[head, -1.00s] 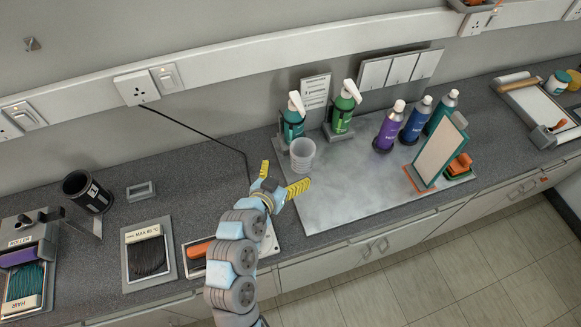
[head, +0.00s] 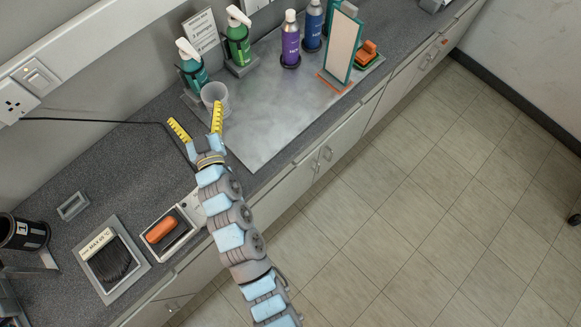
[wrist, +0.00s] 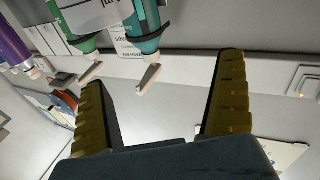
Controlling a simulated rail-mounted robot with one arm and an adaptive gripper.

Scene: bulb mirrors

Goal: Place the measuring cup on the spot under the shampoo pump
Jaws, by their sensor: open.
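The measuring cup (head: 215,97), clear and whitish, stands on the metal mat in front of the teal pump bottle (head: 194,72). A green pump bottle (head: 238,48) stands to its right; both have white pump heads and stand in grey holders. I cannot read which one is shampoo. My gripper (head: 198,121) is open and empty, its yellow fingers pointing toward the cup. The right fingertip overlaps the cup's lower part in the head view; contact cannot be told. In the wrist view the teal bottle (wrist: 143,27) shows beyond the open fingers (wrist: 158,80).
The metal mat (head: 265,110) has free room right of the cup. A purple bottle (head: 290,45), blue bottle (head: 312,30) and framed mirror (head: 341,48) stand farther right. A black cable (head: 110,122) runs along the counter. An orange item (head: 161,229) lies in a tray nearer me.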

